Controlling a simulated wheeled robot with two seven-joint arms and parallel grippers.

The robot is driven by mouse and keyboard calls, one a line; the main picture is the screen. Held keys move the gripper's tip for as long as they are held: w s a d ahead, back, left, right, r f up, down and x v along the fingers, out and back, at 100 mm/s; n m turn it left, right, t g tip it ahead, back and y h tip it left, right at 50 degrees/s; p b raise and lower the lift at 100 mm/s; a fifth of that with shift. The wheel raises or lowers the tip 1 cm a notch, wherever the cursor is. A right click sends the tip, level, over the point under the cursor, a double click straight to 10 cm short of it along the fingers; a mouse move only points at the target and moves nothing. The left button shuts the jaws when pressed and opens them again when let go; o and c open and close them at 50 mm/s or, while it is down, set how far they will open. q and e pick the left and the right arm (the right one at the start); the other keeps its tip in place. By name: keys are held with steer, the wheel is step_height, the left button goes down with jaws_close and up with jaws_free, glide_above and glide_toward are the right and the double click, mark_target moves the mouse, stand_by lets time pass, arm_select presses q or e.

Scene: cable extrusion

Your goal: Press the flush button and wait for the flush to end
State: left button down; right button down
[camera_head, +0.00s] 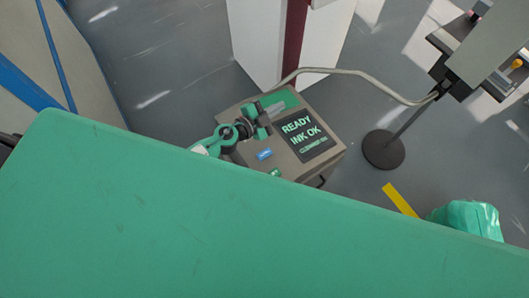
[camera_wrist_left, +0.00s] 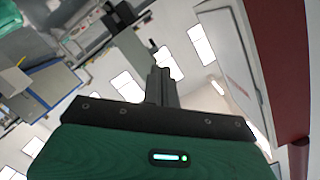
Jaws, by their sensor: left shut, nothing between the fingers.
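The grey printer box (camera_head: 240,158) stands in the middle of the head view. Its dark display (camera_head: 308,136) reads READY and INK OK, with a smaller line below that is hard to read. A small blue button (camera_head: 264,154) with tiny light lettering, too small to read, sits on the box's top left of the display. My left gripper (camera_head: 268,116) is over the box's far part, beyond the blue button. Its closed, empty fingers also show in the left wrist view (camera_wrist_left: 163,85). I cannot tell whether they touch the box. My right gripper is out of view.
A bent grey conduit (camera_head: 350,72) runs from the box to a head on a stand with a round base (camera_head: 384,149). A white panel with a dark red strip (camera_head: 294,45) stands behind the box. A yellow floor mark (camera_head: 400,200) lies at lower right.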

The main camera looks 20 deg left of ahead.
arm_select(q)
steer(key=s+a+f+m+g, duration=0.2)
steer(key=f+m+g, duration=0.1)
steer(key=f, duration=0.5)
steer(key=s+a+f+m+g, duration=0.2)
steer(key=f+m+g, duration=0.1)
steer(key=f+g, duration=0.3)
steer(key=shift+f+y, duration=0.4)
steer(key=shift+f, duration=0.45)
steer(key=shift+d+f, duration=0.1)
steer(key=b, duration=0.8)
glide_above(262, 153)
step_height(262, 153, down, 7)
steer(key=shift+s+f, duration=0.1)
steer(key=shift+f, duration=0.1)
steer(key=shift+f+b, duration=0.35)
steer(key=shift+f, duration=0.25)
